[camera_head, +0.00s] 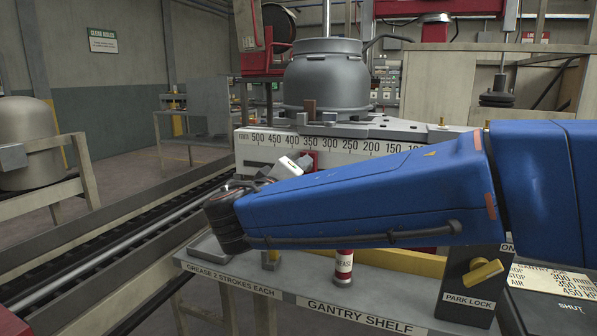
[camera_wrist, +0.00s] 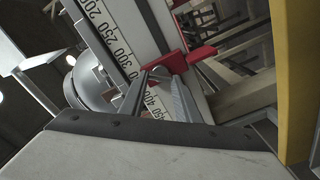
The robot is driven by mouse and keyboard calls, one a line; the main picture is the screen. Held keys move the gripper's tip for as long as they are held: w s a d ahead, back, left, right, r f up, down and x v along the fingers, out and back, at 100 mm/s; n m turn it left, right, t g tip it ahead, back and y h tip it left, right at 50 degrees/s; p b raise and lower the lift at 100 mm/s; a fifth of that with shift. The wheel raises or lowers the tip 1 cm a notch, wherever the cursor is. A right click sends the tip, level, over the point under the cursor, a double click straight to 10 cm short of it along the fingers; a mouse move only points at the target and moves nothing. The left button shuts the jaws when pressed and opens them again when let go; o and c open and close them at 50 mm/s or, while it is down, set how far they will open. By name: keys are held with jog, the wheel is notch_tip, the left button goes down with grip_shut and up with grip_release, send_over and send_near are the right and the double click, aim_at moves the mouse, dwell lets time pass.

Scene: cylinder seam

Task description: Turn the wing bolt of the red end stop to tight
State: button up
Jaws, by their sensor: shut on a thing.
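The red end stop (camera_head: 309,158) sits on the front of the white millimetre scale, mostly hidden behind my arm in the head view. In the wrist view the red end stop (camera_wrist: 190,58) lies across the scale's edge, just beyond my fingertips. My gripper (camera_wrist: 161,76) is shut on a small grey part at the stop's near face, which appears to be the wing bolt. The fingers hide most of the bolt, so its turn angle cannot be told. In the head view my gripper (camera_head: 285,167) points up and right toward the stop.
The scale (camera_head: 350,144) runs along the bench below a grey vessel (camera_head: 322,75). Below my arm are the gantry shelf (camera_head: 380,312), a red-and-white grease container (camera_head: 343,266) and a park lock with a yellow handle (camera_head: 482,274). A rail track (camera_head: 110,240) lies left.

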jog(key=m, duration=0.8)
jog(key=shift+m, duration=0.4)
dwell(0.4)
jog(key=o, duration=1)
jog(key=shift+o, duration=0.2)
jog(key=v, duration=1.7)
jog(key=shift+s, duration=0.25)
